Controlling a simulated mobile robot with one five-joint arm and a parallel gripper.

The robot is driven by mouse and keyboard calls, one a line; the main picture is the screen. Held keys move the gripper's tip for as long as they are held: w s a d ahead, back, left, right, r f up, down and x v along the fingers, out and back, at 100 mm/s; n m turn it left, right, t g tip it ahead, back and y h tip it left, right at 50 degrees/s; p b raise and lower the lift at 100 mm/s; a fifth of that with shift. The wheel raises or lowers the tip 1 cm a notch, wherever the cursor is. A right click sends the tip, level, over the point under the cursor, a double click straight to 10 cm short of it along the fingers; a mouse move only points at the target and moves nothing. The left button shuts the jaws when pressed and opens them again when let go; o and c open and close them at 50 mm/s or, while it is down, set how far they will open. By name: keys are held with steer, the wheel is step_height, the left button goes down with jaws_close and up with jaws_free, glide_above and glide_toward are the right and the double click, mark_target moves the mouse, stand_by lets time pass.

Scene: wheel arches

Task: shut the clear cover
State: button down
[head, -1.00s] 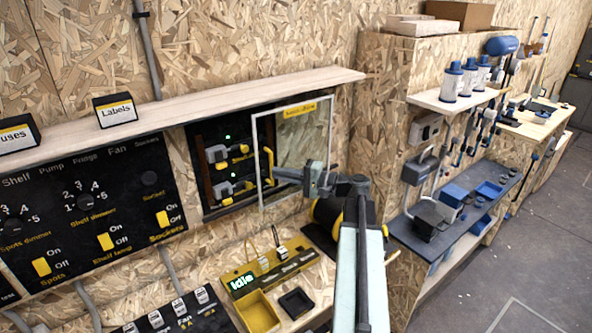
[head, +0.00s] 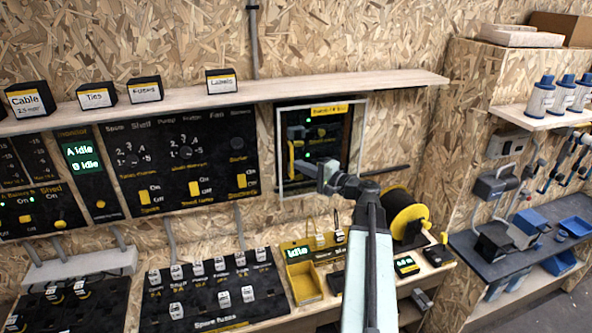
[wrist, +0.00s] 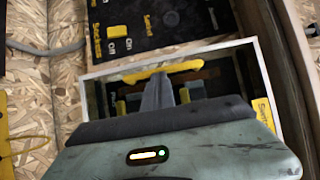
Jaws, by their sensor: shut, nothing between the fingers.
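The clear cover (head: 280,150) is a clear pane in a pale frame with a yellow label along its top. In the head view it lies over the dark recess with switches and green lights. I cannot tell whether it is fully flush. In the wrist view its pale frame (wrist: 98,98) and yellow handle (wrist: 155,74) show close ahead. My gripper (head: 312,170) is shut and empty, in front of the cover's lower half. In the wrist view the gripper (wrist: 160,85) points at the cover near the handle; contact is unclear.
A wooden shelf (head: 150,98) with small labelled boxes runs above. A black switch panel (head: 185,160) is to the left. Below are a yellow tray (head: 303,282) and a black-and-yellow reel (head: 405,215). A wooden side wall and tool shelves stand on the right.

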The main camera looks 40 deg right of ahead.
steer(key=shift+w+a, duration=0.1)
steer(key=shift+w, duration=0.05)
steer(key=d+v, duration=0.2)
steer(key=v, duration=1.1)
steer(key=shift+w+d, duration=0.3)
steer(key=shift+d, duration=0.1)
